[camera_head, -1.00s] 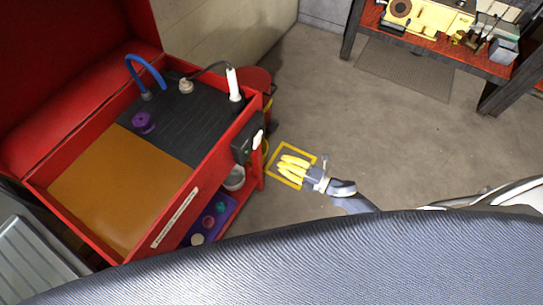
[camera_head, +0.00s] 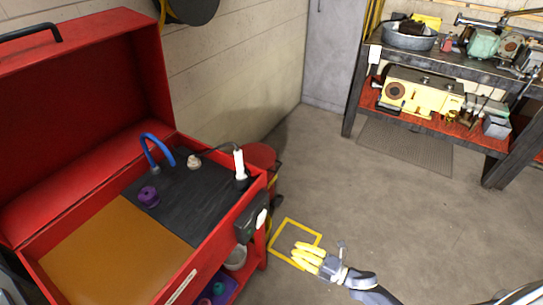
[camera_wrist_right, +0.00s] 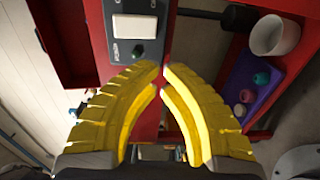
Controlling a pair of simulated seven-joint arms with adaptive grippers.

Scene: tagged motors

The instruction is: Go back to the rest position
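My right gripper (camera_head: 296,252), with yellow fingers, is in front of the red cabinet, to the right of it in the head view. In the right wrist view (camera_wrist_right: 161,68) its fingertips come together with nothing between them. It is clear of the cabinet's top. My left gripper is not in view. A purple part (camera_head: 148,197) stands on the black mat (camera_head: 192,208) on top of the open red cabinet (camera_head: 170,290). No tag can be read.
A control box with a switch (camera_wrist_right: 135,30) is on the cabinet's side. A lower shelf holds a purple tray (camera_wrist_right: 257,85). A workbench (camera_head: 440,140) stands across open floor.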

